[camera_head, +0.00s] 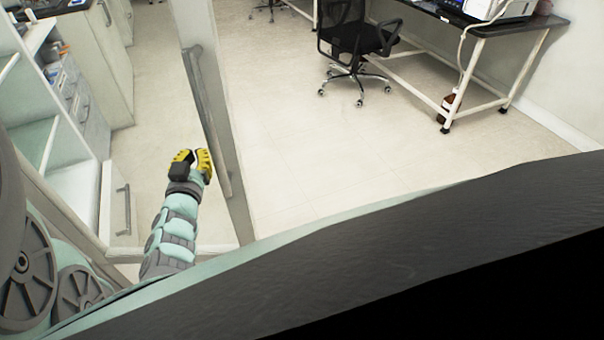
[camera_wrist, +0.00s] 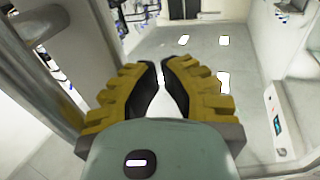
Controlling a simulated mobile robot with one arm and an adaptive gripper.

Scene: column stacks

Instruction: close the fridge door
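The fridge door (camera_head: 212,60) stands open as a tall pale panel seen nearly edge-on, left of centre in the head view. A long grey vertical handle (camera_head: 206,115) runs down its left face. My gripper (camera_head: 193,156), with yellow ribbed fingers, is just left of the handle's lower part. I cannot tell whether it touches the door. In the wrist view my gripper's fingertips (camera_wrist: 160,66) are close together with a narrow gap, and nothing is between them. A grey bar, apparently the handle (camera_wrist: 42,22), passes left of the fingers, outside them. The fridge body is not clearly identifiable.
White shelving (camera_head: 40,140) and grey drawers (camera_head: 85,105) stand at the left. A black office chair (camera_head: 355,40) and a desk (camera_head: 480,25) are at the back right. The floor (camera_head: 310,150) right of the door is clear.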

